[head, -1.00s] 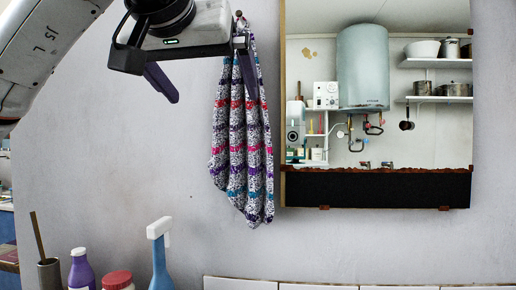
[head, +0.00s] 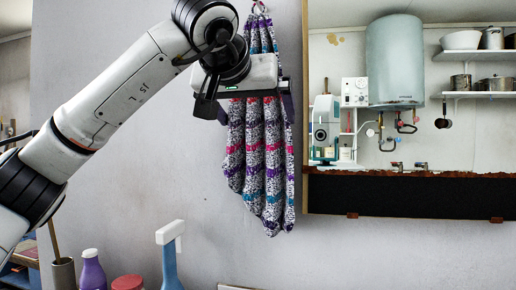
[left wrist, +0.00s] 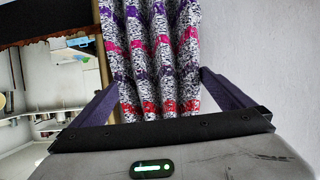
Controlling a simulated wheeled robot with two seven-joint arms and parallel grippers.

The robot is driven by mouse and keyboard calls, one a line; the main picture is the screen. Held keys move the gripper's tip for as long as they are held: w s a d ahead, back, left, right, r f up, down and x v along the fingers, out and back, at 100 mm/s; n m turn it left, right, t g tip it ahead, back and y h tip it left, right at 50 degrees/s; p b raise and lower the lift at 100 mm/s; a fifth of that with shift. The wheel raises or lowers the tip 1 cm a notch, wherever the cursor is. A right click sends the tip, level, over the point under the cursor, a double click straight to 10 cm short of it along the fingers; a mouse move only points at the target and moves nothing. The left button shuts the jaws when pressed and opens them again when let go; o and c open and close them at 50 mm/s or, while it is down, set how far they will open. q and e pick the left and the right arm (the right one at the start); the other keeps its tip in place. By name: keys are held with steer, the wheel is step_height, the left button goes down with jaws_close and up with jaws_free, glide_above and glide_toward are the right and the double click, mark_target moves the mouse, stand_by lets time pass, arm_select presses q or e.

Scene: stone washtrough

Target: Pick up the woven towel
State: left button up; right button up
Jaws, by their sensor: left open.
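The woven towel (head: 266,180) hangs in folds from a hook (head: 258,6) on the wall. It is speckled grey with purple, pink, red and teal bands. My left gripper (head: 248,112) is open in front of the towel's upper half and hides part of it in the head view. In the left wrist view the towel (left wrist: 155,55) runs between the two spread fingers of my left gripper (left wrist: 152,80), with a finger on either side. I cannot tell whether the fingers touch the cloth. My right gripper is not in view.
A mirror (head: 408,200) hangs right of the towel and reflects a boiler and shelves. Below stand a purple bottle (head: 92,272), a red-lidded jar (head: 128,283), a blue spray bottle (head: 170,255) and a cup (head: 63,273). The wall below the towel is clear.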

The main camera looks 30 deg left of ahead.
arm_select(q)
steer(key=shift+w+a+f, duration=0.1)
steer(key=shift+w, duration=0.25)
steer(key=c, duration=1.2)
steer(key=shift+c, duration=0.3)
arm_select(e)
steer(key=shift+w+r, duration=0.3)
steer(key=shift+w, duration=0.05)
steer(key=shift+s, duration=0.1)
